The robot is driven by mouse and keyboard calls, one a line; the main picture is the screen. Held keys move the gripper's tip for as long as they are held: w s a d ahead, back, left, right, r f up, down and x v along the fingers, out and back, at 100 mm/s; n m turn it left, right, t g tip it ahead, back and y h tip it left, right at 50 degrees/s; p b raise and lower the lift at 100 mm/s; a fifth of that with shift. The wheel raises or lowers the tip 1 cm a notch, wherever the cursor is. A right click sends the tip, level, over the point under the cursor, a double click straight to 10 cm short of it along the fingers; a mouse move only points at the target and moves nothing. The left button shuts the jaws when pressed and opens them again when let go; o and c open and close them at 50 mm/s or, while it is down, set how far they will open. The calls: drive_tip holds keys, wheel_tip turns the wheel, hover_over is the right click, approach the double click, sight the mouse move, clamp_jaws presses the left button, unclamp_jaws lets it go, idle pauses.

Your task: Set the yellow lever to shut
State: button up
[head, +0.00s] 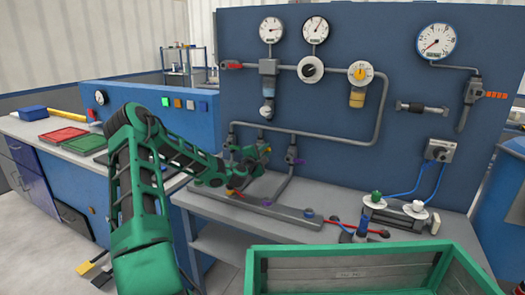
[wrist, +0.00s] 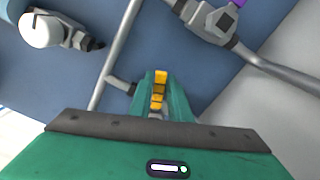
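The yellow lever (wrist: 160,84) shows in the wrist view as a ribbed yellow-orange handle, directly between the fingertips of my gripper (wrist: 161,88). The two green fingers lie close against its sides with no clear gap, so the gripper looks shut on it. A grey pipe with a short side stub (wrist: 121,85) passes just left of the fingers. In the head view my gripper (head: 252,160) is at the lower pipework of the blue panel. I cannot clearly make out the yellow lever there, as the green arm and gripper cover that spot.
A purple-handled valve (wrist: 212,20) is up and right of my gripper in the wrist view. In the head view a red lever (head: 232,66), gauges (head: 271,30) and pipes are on the panel (head: 400,85). A green crate (head: 365,255) stands in front of the grey bench.

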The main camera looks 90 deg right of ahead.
drive_tip(key=shift+o, duration=0.7)
drive_tip(key=shift+w+a, duration=0.15)
drive_tip(key=shift+a, duration=0.05)
drive_tip(key=v, duration=0.7)
